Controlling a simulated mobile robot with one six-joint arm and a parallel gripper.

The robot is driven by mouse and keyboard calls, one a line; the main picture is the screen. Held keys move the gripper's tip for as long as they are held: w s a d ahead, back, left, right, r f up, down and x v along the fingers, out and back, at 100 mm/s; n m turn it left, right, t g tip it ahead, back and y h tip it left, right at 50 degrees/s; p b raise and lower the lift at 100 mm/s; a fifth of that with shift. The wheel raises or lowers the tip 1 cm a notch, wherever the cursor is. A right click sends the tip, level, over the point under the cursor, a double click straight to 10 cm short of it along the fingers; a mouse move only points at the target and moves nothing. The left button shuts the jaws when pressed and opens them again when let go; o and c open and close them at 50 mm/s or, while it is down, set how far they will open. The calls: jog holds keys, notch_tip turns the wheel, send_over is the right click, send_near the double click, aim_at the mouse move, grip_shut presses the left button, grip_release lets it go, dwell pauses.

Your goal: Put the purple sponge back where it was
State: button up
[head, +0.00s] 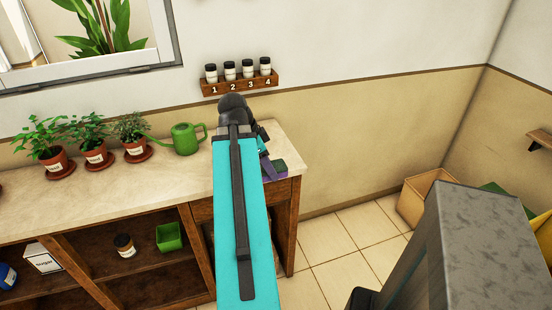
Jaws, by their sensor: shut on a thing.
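The fingertips are small and mostly covered by the arm. I cannot tell whether the sponge touches the countertop or hangs just above it.
A green watering can (186,139) and several potted plants (95,152) stand left of my arm. A numbered spice rack (240,82) hangs on the wall behind. Shelves below hold a jar (124,245) and a green container (169,237). A cardboard box (428,196) stands right.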

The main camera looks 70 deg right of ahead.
jog(key=shift+d, duration=0.1)
jog(key=p, duration=0.4)
send_over(277, 156)
jog(key=w+a, duration=0.1)
jog(key=shift+a+f, duration=0.1)
jog(key=shift+f, duration=0.6)
jog(key=shift+f, duration=0.15)
jog(key=shift+f+p, duration=0.35)
jog(key=shift+f, duration=1.3)
jog(key=shift+f, duration=0.2)
jog(key=o, duration=1)
jog(key=shift+r, duration=0.1)
jog(key=shift+r, duration=0.2)
